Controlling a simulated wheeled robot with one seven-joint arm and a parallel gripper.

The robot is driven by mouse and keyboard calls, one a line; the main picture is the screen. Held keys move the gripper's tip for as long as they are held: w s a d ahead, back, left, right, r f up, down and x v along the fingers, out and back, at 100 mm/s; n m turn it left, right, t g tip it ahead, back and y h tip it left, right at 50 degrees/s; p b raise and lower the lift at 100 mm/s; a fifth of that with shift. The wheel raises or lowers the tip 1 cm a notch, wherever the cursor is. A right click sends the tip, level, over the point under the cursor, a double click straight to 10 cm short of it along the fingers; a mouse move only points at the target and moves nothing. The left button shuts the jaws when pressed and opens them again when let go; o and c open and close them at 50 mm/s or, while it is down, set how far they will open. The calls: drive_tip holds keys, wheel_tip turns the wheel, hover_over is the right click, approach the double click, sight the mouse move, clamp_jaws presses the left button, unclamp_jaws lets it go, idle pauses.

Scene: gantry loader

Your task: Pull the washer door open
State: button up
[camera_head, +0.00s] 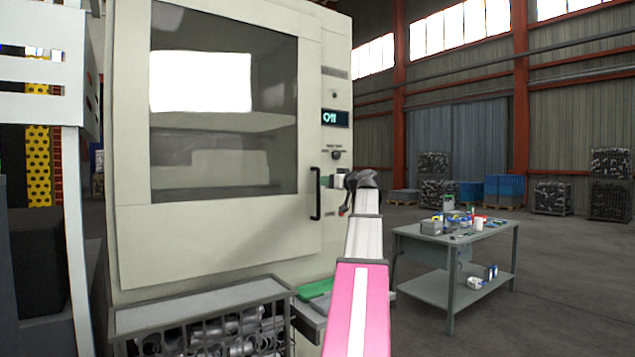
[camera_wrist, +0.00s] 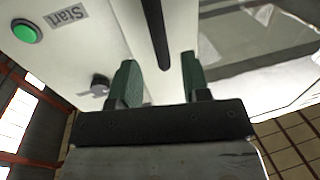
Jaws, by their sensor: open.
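The washer door (camera_head: 225,225) is a cream panel with a large dark window, on the front of a tall cream machine. Its black vertical bar handle (camera_head: 315,193) is on the door's right side. The door looks closed or nearly so. My gripper (camera_head: 331,182) is just right of the handle in the head view, partly hidden by my wrist. In the wrist view, my gripper (camera_wrist: 159,75) is open, with green finger pads. The black handle (camera_wrist: 157,32) runs into the gap between the fingers from ahead. I see no grip on it.
The machine's control strip has an "Off" display (camera_head: 335,118) and a green Start button (camera_wrist: 26,32). A wire basket of metal parts (camera_head: 205,325) stands below the door. A grey workbench (camera_head: 455,242) with small items is at right. Floor beyond is open.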

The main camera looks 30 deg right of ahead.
drive_tip(key=x, duration=0.6)
drive_tip(key=shift+d, duration=0.1)
drive_tip(key=shift+s, duration=0.15)
clamp_jaws()
